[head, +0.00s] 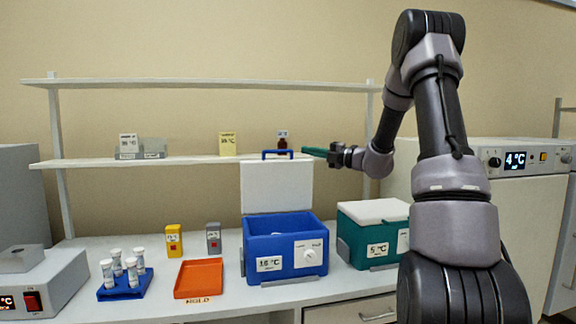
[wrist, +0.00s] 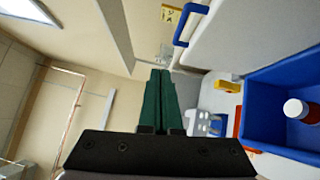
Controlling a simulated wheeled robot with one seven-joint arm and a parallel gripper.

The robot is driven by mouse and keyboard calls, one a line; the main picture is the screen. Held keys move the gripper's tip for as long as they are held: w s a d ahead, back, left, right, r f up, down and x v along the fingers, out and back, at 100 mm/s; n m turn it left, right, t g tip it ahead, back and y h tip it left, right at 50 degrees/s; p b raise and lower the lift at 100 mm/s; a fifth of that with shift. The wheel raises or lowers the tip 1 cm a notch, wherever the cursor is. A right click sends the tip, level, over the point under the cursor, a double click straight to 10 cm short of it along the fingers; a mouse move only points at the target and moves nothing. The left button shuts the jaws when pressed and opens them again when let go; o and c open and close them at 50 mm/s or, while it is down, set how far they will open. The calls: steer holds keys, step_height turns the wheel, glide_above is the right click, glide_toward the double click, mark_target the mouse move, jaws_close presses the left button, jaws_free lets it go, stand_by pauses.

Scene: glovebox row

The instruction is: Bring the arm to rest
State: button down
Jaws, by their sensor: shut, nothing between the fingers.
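My gripper (head: 317,153) is raised in front of the shelf and points left in the head view, level with the lower shelf board. Its green fingers (wrist: 160,102) lie together in the wrist view, with nothing between them. My arm rises on the right of the head view and bends over toward the shelf. The gripper is beside the handle of the raised white lid (head: 277,188) of the blue cooler box; I cannot tell the exact gap.
The open blue cooler (head: 285,255) holds a white-capped vial (wrist: 296,108). A teal cooler (head: 367,250) with its lid shut stands right of it. An orange tray (head: 200,280), a blue vial rack (head: 126,288) and a shelf (head: 190,161) are to the left.

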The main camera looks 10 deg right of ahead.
steer(key=s+a+n+g+h, duration=0.1)
steer(key=s+a+n+g, duration=0.25)
steer(key=s+n, duration=0.35)
steer(key=s+a+r+n+g+h, duration=0.1)
steer(key=s+a+n+g+h, duration=0.1)
steer(key=s+a+n, duration=0.4)
steer(key=s+a+n+g+h, duration=0.1)
steer(key=s+a+n+g, duration=0.15)
steer(key=s+n, duration=0.6)
steer(key=s+d+n+t+h, duration=0.1)
steer(key=s+d+n+h, duration=0.3)
steer(key=s+n, duration=0.4)
steer(key=s+d+n+h, duration=0.3)
steer(key=s+d+n, duration=0.1)
steer(key=s+n, duration=0.4)
steer(key=shift+d+f+n+t+h, duration=0.15)
steer(key=shift+f+n+t+h, duration=0.25)
steer(key=shift+n, duration=0.45)
steer(key=shift+s, duration=0.1)
